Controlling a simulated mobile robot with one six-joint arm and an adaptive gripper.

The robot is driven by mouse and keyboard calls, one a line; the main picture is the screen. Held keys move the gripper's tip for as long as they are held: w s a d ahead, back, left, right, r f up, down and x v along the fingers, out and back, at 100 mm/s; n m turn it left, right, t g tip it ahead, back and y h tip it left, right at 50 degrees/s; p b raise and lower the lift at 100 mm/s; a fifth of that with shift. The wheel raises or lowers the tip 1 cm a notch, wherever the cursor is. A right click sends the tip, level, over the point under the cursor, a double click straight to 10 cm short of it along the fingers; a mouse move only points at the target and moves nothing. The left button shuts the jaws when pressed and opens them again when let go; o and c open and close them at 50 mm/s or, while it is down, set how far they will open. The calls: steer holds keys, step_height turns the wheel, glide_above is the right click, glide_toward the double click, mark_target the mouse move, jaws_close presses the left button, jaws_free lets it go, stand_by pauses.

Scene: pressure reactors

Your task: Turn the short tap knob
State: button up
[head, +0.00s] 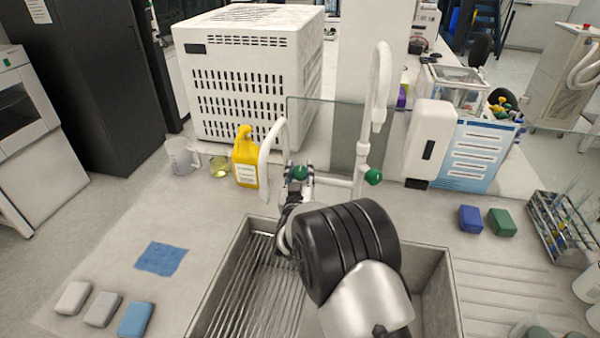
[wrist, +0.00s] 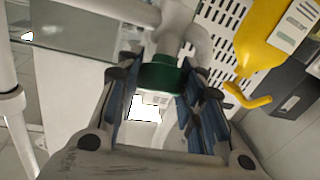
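The short tap (head: 267,155) is a white curved pipe at the back of the sink, with a green knob (head: 300,172). My gripper (head: 299,187) is at this knob and partly hides it in the head view. In the wrist view, the green knob (wrist: 163,75) sits between the far ends of my two blue-padded fingers (wrist: 158,88). The fingers stand apart, one on each side of it, and look open. Whether either pad touches the knob is hard to tell. A tall white tap (head: 381,90) with its own green knob (head: 373,176) stands to the right.
A yellow bottle (head: 245,160) stands close left of the short tap; it also shows in the wrist view (wrist: 262,40). A glass panel (head: 335,125) is behind the taps. The metal sink (head: 436,285) lies below my arm. A white dispenser (head: 430,140) stands right.

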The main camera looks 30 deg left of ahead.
steer(key=c, duration=0.5)
steer(key=shift+o, duration=0.2)
steer(key=shift+n+y, duration=0.4)
steer(key=shift+n, duration=0.2)
steer(key=n+g+y+b, duration=0.2)
steer(key=n, duration=0.2)
steer(key=shift+w+d+g, duration=0.1)
steer(key=shift+g, duration=0.3)
steer(key=n+g+y, duration=0.2)
steer(key=n, duration=0.1)
steer(key=shift+g, duration=0.4)
steer(key=n+g+p, duration=0.2)
steer(key=n, duration=0.1)
steer(key=shift+r+g+y, duration=0.2)
steer(key=shift+g+y, duration=0.1)
steer(key=n+g+p, duration=0.2)
steer(key=p, duration=0.1)
steer(key=shift+f+n+g+p, duration=0.1)
steer(key=shift+n+g+p, duration=0.3)
steer(key=shift+n+p, duration=0.4)
steer(key=shift+f, duration=0.1)
